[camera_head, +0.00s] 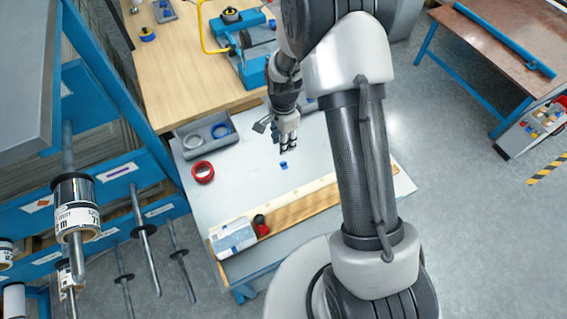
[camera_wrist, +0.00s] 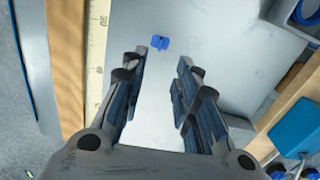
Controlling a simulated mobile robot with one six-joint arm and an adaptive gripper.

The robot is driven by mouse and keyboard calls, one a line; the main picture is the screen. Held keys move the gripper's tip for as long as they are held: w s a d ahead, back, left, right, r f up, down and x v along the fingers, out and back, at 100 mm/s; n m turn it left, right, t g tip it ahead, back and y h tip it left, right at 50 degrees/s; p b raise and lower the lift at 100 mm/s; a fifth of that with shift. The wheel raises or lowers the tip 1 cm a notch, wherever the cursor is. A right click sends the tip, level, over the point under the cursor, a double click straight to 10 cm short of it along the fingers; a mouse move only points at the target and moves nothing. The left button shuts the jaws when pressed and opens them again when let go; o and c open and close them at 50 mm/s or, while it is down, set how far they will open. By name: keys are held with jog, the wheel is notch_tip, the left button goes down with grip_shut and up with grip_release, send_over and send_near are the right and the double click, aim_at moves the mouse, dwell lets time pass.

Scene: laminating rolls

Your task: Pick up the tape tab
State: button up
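A small blue tape tab (camera_head: 284,165) lies on the light grey table top (camera_head: 250,187) in the head view. In the wrist view the blue tab (camera_wrist: 160,42) lies beyond the fingertips, nearer the left finger. My gripper (camera_head: 288,150) is just above and behind the tab in the head view. In the wrist view my gripper (camera_wrist: 170,62) has its two fingers apart, with only bare table between them. The tab is apart from both fingers.
A grey tray (camera_head: 207,135) with a blue ring stands at the table's back left, with a red tape roll (camera_head: 203,172) before it. A wooden ruler strip (camera_head: 300,205) runs along the front edge. A white box (camera_head: 233,237) and a red-black item (camera_head: 261,226) sit front left.

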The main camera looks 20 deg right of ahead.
aim_at(284, 162)
notch_tip(284, 162, down, 12)
jog(key=b, duration=0.3)
jog(key=shift+d+f, duration=0.15)
jog(key=shift+c, duration=0.3)
grip_shut()
